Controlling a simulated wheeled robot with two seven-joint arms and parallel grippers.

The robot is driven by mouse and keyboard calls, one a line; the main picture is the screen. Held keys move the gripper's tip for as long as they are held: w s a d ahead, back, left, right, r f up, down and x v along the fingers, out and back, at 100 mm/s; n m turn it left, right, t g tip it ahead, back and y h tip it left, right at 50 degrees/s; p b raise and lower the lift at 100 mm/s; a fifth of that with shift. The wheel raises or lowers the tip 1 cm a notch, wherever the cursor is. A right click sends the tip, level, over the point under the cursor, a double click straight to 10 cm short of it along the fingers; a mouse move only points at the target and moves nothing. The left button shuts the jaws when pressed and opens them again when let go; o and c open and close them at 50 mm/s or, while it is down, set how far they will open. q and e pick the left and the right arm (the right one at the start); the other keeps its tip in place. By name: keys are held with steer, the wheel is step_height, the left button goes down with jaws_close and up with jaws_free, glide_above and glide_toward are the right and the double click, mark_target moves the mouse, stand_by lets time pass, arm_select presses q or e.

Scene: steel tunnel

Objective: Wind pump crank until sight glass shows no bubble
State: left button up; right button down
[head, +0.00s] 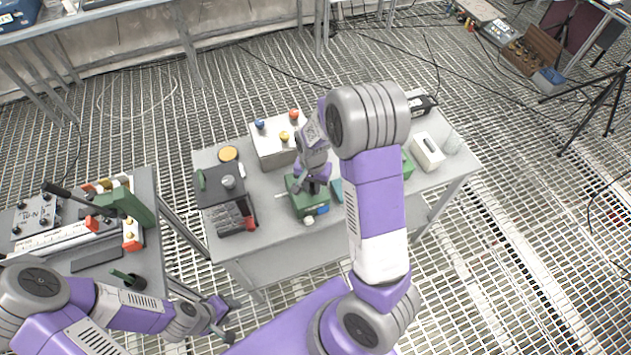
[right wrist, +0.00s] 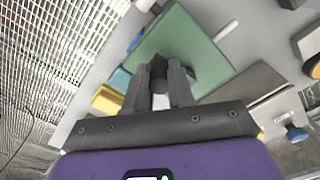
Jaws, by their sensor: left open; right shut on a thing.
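The pump appears to be a green box (head: 303,207) on the middle table, with small white and blue fittings at its front. Its green top also shows in the right wrist view (right wrist: 200,35). My right gripper (head: 313,188) is over this box, shut on a dark grey crank handle (right wrist: 158,68) that stands above the green top. The rest of the crank is largely hidden by the fingers. I cannot make out the sight glass or any bubble. My left gripper (head: 224,318) is open and empty, low between the left bench and the table.
The grey table (head: 250,262) also carries a white box with coloured knobs (head: 270,151), a black tray (head: 208,190), a dark device with a red part (head: 235,217) and a white box (head: 428,152). The left bench (head: 150,190) holds green equipment. Grating floor is open around.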

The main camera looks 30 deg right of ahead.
mark_target(311, 185)
steer(key=shift+a+m, duration=0.25)
steer(key=shift+m, duration=0.35)
steer(key=shift+w, duration=0.1)
steer(key=c, duration=1)
jaws_free()
steer(key=shift+o, duration=0.2)
step_height(311, 185, up, 8)
steer(key=shift+f+p, duration=0.15)
steer(key=shift+p, duration=0.75)
